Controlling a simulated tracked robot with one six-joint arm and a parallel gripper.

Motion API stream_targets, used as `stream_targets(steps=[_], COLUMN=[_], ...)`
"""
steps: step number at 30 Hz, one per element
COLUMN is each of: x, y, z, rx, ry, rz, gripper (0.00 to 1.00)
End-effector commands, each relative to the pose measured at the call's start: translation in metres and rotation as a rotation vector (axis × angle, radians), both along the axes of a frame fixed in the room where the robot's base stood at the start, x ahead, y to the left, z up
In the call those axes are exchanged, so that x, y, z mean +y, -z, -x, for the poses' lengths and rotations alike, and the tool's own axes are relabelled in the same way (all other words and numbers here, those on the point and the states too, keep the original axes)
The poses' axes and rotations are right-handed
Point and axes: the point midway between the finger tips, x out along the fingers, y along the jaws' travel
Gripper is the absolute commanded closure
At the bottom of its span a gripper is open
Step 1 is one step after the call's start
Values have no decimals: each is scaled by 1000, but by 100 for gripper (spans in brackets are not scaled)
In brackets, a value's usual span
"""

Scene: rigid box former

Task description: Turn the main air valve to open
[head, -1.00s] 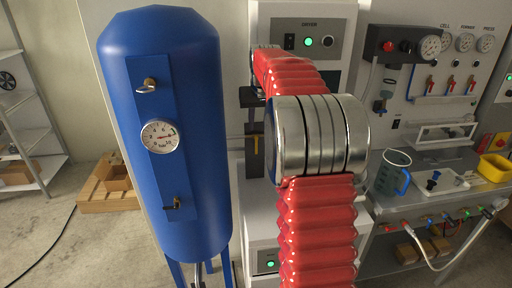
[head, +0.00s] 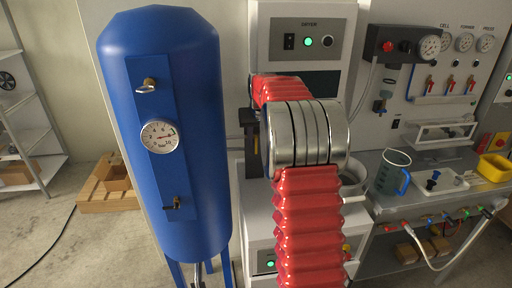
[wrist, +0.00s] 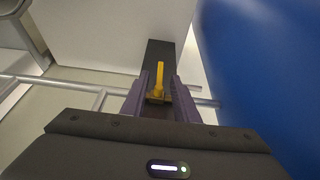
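The main air valve's yellow lever (wrist: 159,80) shows in the wrist view, in front of a dark upright plate (wrist: 158,55). It points up in the picture. My gripper (wrist: 161,82) is open, with one purple finger on each side of the lever. A gap shows beside the lever; I cannot tell whether a finger touches it. In the head view a small yellow bit of the valve lever (head: 256,143) shows beside the dark plate, left of my red-sleeved arm. The gripper's fingers cannot be made out there.
A blue air tank (head: 170,90) with a pressure gauge (head: 159,135) stands just left of the valve; its blue wall (wrist: 265,70) fills the wrist view's right side. The dryer unit (head: 300,20) is behind my arm. A bench with a blue-handled jug (head: 392,172) is at right.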

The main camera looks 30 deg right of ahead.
Motion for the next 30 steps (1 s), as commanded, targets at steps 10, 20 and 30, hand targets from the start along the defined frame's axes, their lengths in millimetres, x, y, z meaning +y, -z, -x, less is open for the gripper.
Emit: stream_targets(steps=[10, 20, 30], x=[-7, -8, -7], y=[42, 46, 46], z=[-15, -18, -18], rx=[1, -1, 0], ry=[0, -1, -1], rz=[0, 1, 0], gripper=[73, 73, 93])
